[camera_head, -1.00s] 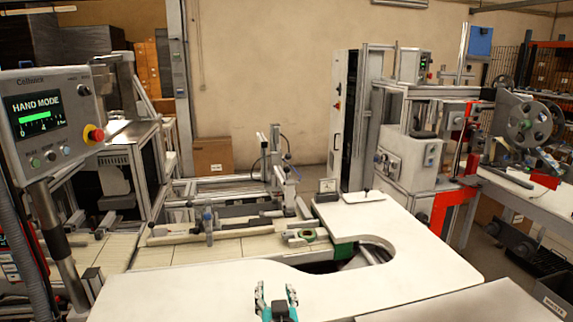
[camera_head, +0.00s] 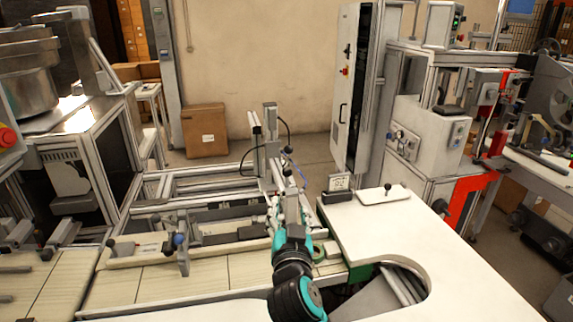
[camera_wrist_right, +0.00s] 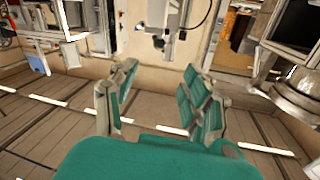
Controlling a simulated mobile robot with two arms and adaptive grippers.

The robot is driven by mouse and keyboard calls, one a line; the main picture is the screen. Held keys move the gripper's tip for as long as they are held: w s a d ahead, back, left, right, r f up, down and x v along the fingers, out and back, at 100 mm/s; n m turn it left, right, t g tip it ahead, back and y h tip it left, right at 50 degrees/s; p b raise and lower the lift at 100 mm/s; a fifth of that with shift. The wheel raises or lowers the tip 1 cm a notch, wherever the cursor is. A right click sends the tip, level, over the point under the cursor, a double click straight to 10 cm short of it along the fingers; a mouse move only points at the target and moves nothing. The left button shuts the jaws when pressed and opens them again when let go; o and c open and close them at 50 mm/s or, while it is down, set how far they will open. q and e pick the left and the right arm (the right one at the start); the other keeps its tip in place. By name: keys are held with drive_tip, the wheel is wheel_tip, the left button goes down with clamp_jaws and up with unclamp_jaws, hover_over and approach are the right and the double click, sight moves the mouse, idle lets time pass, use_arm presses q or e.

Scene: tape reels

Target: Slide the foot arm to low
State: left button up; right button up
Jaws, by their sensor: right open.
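My right arm reaches forward from the bottom of the head view, and its gripper (camera_head: 291,226) is beside the slim metal upright assembly (camera_head: 272,150) on the conveyor frame. The fingers are small and partly hidden there by my own wrist. In the wrist view the right gripper (camera_wrist_right: 160,92) has its two teal fingers apart, with nothing between them. A metal bracket with a small dark hanging part (camera_wrist_right: 158,42) shows beyond the fingertips, apart from them. I cannot tell for sure which part is the foot arm, nor its setting. My left gripper is out of view.
A white worktop (camera_head: 470,270) with a curved cut-out lies to the right of my arm. A small display (camera_head: 338,184) stands at its back edge. The slatted conveyor bed (camera_head: 215,280) is to the left. A cardboard box (camera_head: 205,130) stands on the floor behind.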

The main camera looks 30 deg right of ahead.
drive_tip(key=p, duration=0.2)
approach(287, 175)
drive_tip(key=p+x, duration=0.3)
drive_tip(key=x, duration=0.6)
drive_tip(key=shift+w+d, duration=0.15)
drive_tip(key=shift+w, duration=0.15)
drive_tip(key=shift+w+d, duration=0.3)
drive_tip(key=shift+w, duration=0.35)
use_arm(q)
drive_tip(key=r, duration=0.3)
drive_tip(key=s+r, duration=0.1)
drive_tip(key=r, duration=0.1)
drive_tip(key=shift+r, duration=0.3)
use_arm(e)
drive_tip(key=shift+w+d, duration=0.1)
drive_tip(key=shift+w, duration=0.05)
clamp_jaws()
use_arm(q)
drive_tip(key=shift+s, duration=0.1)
use_arm(e)
drive_tip(key=shift+f, duration=0.1)
drive_tip(key=shift+f, duration=0.15)
